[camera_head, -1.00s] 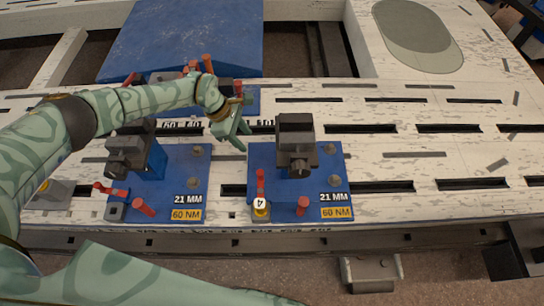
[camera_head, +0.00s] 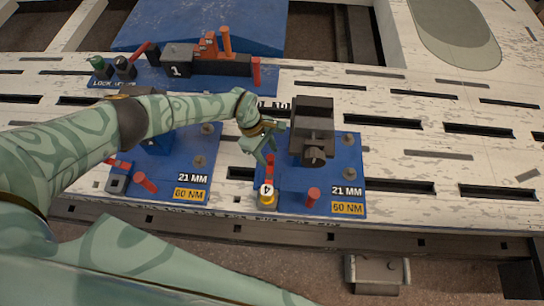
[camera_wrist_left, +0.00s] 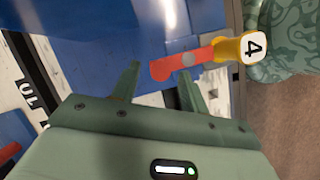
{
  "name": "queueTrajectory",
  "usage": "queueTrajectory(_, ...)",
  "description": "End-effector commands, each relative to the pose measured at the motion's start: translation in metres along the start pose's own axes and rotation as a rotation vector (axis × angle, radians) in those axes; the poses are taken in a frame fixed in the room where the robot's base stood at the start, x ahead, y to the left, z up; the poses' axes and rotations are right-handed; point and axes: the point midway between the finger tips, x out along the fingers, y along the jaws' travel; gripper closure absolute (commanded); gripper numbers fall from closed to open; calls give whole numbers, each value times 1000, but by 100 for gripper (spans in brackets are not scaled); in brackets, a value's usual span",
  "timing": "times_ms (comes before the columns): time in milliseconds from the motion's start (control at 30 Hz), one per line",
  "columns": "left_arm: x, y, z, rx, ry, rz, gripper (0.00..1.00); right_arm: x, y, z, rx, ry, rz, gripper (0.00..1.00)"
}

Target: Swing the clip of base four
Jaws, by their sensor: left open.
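Base four is a blue plate (camera_head: 335,181) with a dark clamp block (camera_head: 313,128) on it, labelled 21 MM and 60 NM. Its clip is a short red bar (camera_head: 269,174) at the plate's front left, with a yellow end (camera_head: 267,199) marked 4. My left gripper (camera_head: 265,157) is open just behind the clip. In the left wrist view, the open fingers (camera_wrist_left: 158,82) point toward the clip's red bar (camera_wrist_left: 197,57), whose free end shows at the gap between the tips. I cannot tell whether they touch. The right gripper is not in view.
A red peg (camera_head: 312,196) stands right of the clip. Another blue base (camera_head: 150,185) with red parts sits to the left, partly behind my arm. A blue stand (camera_head: 195,79) with orange and red pieces is at the back. The slotted white bench is clear at right.

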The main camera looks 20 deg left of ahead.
Motion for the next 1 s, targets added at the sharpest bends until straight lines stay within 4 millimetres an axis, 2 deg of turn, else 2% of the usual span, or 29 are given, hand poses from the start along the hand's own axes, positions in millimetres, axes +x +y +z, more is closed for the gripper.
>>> queueTrajectory(33, 13, -1, -1, -1, -2, -5, 55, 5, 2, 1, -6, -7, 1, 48)
queueTrajectory(200, 27, 0, 0, -1, -1, -1, 55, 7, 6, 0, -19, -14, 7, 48)
queueTrajectory(533, 28, 0, 0, 0, 0, 1, 55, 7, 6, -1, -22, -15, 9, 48)
queueTrajectory(700, 28, 0, 0, 0, 0, 1, 100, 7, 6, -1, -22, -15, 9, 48)
queueTrajectory(1000, 27, -1, 0, -21, 1, 9, 100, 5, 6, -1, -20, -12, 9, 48)
